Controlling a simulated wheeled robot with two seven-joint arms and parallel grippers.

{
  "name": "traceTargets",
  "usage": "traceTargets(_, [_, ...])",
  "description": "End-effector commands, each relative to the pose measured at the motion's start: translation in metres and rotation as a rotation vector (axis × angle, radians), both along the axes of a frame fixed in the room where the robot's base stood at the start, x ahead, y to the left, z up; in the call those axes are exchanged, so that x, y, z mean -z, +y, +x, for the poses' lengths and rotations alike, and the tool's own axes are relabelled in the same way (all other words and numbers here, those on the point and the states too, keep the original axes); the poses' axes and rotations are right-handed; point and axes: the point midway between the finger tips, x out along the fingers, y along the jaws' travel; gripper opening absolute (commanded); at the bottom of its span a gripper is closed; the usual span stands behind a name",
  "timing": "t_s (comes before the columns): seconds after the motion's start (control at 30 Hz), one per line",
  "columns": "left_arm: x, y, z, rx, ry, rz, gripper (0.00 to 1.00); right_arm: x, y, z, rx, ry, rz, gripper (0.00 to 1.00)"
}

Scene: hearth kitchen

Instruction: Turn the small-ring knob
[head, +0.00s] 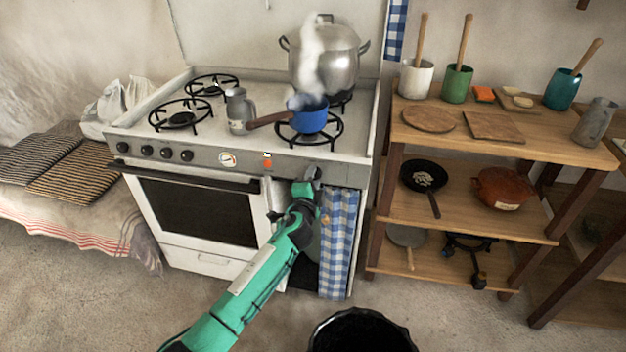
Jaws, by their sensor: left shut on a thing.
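The white stove (255,160) stands against the wall with a grey front panel. My left arm reaches up from the bottom, and its gripper (312,175) is shut at the right end of this panel. The small-ring knob is there, mostly hidden by the fingers, so its angle cannot be told. Several dark knobs (166,153) sit at the panel's left end. A blue pan (309,120) with a brown handle stands on the front right burner, with steam above it. My right gripper is not in view.
A big steaming pot (325,65) stands on the back right burner and a grey jug (239,110) near the middle. The oven handle bar (185,177) and a checked blue cloth (338,240) are close to my left arm. Wooden shelves (470,195) stand right.

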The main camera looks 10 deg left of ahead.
Motion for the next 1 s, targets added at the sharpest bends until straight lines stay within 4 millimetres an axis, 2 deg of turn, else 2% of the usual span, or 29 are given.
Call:
traceTargets(0.27, [0.001, 0.000, 0.000, 0.000, 0.001, 0.003, 0.12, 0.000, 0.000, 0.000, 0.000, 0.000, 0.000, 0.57])
traceTargets(0.3, [0.001, 0.000, 0.000, 0.000, 0.001, 0.003, 0.41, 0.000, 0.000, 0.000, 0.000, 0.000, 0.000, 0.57])
traceTargets(0.4, [0.001, 0.000, 0.000, 0.000, 0.001, 0.003, 0.57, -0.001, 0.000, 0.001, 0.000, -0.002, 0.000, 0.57])
traceTargets(0.77, [0.000, 0.000, -0.004, 0.000, 0.000, 0.001, 0.57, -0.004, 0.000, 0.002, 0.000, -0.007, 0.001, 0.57])
traceTargets(0.87, [0.001, 0.000, -0.015, 0.001, 0.001, 0.002, 0.57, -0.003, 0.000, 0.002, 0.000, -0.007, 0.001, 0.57])
traceTargets(1.0, [0.001, 0.000, -0.039, 0.000, 0.002, 0.001, 0.57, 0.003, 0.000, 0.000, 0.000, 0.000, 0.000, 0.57])
